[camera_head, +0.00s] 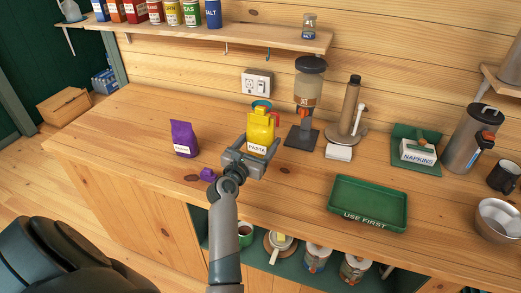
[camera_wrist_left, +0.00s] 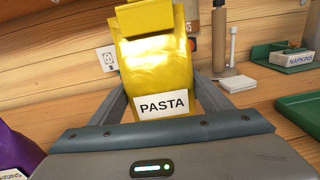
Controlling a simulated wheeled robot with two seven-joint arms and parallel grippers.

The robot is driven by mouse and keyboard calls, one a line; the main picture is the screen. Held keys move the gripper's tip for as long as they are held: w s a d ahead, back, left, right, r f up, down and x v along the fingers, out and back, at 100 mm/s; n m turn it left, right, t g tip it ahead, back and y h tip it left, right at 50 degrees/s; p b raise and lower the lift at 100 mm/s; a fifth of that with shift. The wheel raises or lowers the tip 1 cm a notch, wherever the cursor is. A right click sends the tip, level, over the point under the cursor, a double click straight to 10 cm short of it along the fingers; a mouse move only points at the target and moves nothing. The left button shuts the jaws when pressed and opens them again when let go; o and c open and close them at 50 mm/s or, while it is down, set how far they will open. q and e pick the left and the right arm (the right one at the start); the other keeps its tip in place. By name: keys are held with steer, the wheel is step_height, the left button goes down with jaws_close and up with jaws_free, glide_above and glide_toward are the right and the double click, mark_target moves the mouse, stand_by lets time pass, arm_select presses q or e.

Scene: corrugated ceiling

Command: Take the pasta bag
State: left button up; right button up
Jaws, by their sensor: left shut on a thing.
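The pasta bag (camera_head: 261,131) is a yellow bag with a white label reading PASTA. It stands upright over the wooden counter, left of the grinder-like device. My left gripper (camera_head: 247,150) is shut on the pasta bag, with its fingers on both sides of the bag's lower part. In the left wrist view the pasta bag (camera_wrist_left: 153,62) fills the middle between the two fingers (camera_wrist_left: 158,98). I cannot tell whether the bag's bottom touches the counter. My right gripper does not show.
A purple bag (camera_head: 184,139) stands left on the counter, with a small purple object (camera_head: 207,174) near my wrist. A dark-based device (camera_head: 303,135) stands just right of the bag. A green USE FIRST tray (camera_head: 338,220) lies at right. The counter's front middle is clear.

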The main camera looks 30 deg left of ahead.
arm_select(q)
steer(key=shift+r, duration=0.8)
